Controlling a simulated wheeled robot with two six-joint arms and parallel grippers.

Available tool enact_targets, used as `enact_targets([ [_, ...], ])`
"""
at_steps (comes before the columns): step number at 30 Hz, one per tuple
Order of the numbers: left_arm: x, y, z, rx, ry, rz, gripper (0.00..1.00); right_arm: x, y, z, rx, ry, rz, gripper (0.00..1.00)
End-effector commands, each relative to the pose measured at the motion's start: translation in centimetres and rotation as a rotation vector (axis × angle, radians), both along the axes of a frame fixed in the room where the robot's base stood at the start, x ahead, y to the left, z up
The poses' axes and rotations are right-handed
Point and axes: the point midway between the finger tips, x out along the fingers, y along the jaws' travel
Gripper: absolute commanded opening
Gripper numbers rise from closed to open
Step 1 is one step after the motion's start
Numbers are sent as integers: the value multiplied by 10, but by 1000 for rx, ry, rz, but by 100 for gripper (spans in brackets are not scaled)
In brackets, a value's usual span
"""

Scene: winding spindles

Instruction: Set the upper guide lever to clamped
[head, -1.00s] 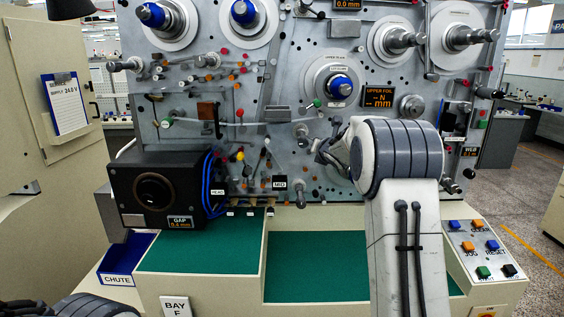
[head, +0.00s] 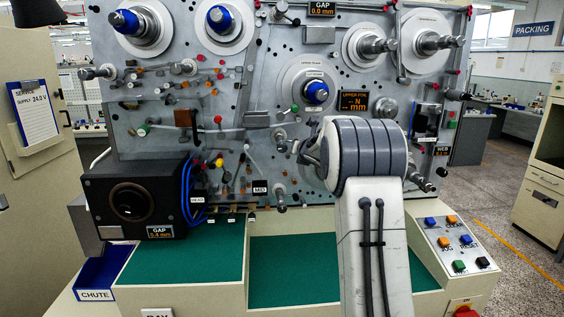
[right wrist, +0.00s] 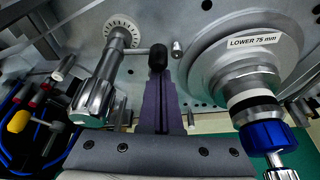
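The upright grey machine panel (head: 245,85) carries many small levers, and I cannot tell which is the upper guide lever. A long lever with a green knob (head: 142,129) runs across the panel's left part. Another green knob (head: 294,107) is beside the blue-capped upper spindle (head: 316,92). My right gripper shows in the right wrist view (right wrist: 166,85), its dark purple fingers close together and seemingly empty. A black knob (right wrist: 157,57) is just beyond its tips; contact is unclear. In the head view my right arm hides most of this gripper. My left gripper is out of view.
In the right wrist view, a ribbed metal roller (right wrist: 95,90) is at left and the lower spindle (right wrist: 245,75) with blue cap at right, both near the gripper. A black gauge box (head: 132,200) projects at the panel's lower left. The green shelf (head: 185,262) is clear.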

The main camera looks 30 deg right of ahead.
Motion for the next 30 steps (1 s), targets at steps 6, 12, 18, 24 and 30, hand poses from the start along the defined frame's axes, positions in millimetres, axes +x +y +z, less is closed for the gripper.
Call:
enact_targets([
  [6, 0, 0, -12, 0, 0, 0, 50, 1, 2, -7, -2, -5, 0, 0],
  [12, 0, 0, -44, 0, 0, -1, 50, 4, 9, -37, -1, -2, 4, 0],
  [18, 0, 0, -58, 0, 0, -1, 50, -23, 22, -30, -3, -5, 4, 0],
  [24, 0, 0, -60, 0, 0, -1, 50, -60, 35, -15, -2, -1, 3, 0],
  [30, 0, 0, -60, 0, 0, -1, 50, -80, 43, -8, -1, 0, 5, 0],
])
